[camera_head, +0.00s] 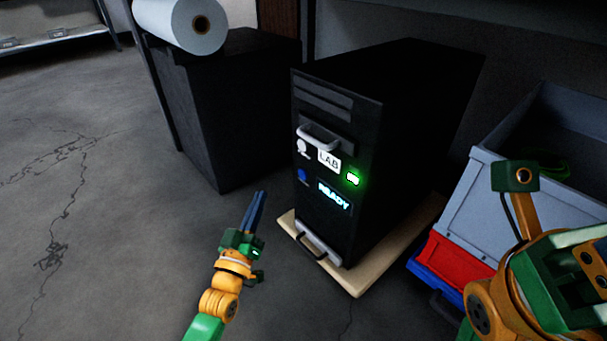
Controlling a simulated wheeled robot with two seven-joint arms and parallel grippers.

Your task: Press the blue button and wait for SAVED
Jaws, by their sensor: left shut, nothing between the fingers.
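A black computer tower (336,215) stands on a pale wooden board, its front facing me and slightly left. The blue button (303,175) sits on its front panel, left of a small display (333,197) that reads READY in light blue. A white button (303,148) is above it, beside a LAB label (329,161) and a lit green indicator (353,178). My left gripper (259,200) is shut and empty, pointing up in the picture, left of and below the blue button, apart from the tower. My right arm is at the lower right; its fingers are not clearly seen.
A grey crate (477,190) stands on red and blue crates at the right. A dark cabinet (215,120) with a white paper roll (172,22) on top stands behind left. The wooden board (372,283) juts out under the tower. The concrete floor at left is clear.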

